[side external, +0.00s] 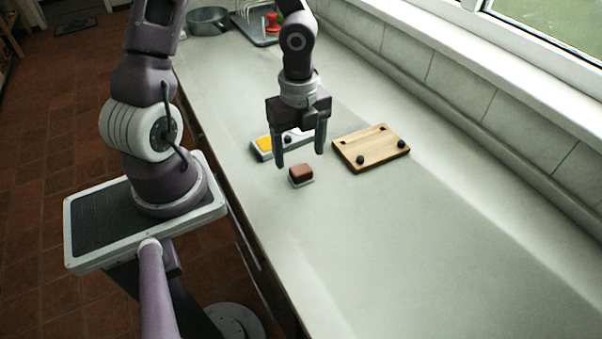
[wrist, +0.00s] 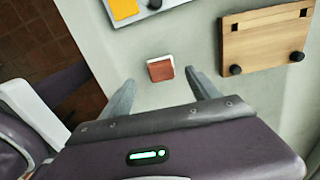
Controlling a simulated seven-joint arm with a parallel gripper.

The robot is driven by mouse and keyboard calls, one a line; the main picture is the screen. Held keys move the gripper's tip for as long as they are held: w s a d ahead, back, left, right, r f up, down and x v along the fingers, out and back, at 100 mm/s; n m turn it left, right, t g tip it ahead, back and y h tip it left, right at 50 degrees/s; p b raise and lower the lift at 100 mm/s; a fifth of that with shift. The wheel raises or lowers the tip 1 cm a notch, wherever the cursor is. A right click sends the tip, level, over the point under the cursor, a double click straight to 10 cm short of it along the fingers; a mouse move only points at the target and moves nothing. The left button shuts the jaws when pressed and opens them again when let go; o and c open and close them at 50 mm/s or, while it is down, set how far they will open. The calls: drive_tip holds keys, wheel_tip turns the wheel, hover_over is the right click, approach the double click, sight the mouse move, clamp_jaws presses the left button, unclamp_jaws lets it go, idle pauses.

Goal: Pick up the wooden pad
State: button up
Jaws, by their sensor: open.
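A small reddish-brown block with a pale base, which looks like the wooden pad (side external: 301,172), lies on the pale counter. It also shows in the wrist view (wrist: 160,70), near the fingertips and between their lines. My gripper (side external: 300,159) is open and empty, pointing down above and slightly behind the pad in the side view. In the wrist view its two fingers (wrist: 160,77) stand apart, one on each side of the pad's near edge. I see no contact with the pad.
A light wooden board (side external: 370,149) with black knobs lies to the right of the pad. A white board with a yellow patch (side external: 265,144) lies behind it, partly hidden by my gripper. A grey pot (side external: 208,20) stands at the far end. The near counter is clear.

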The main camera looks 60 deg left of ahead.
sight(301, 169)
wheel_tip(301, 169, down, 6)
drive_tip(key=shift+w+d+r, duration=0.1)
drive_tip(key=shift+d, duration=0.05)
drive_tip(key=c, duration=1.4)
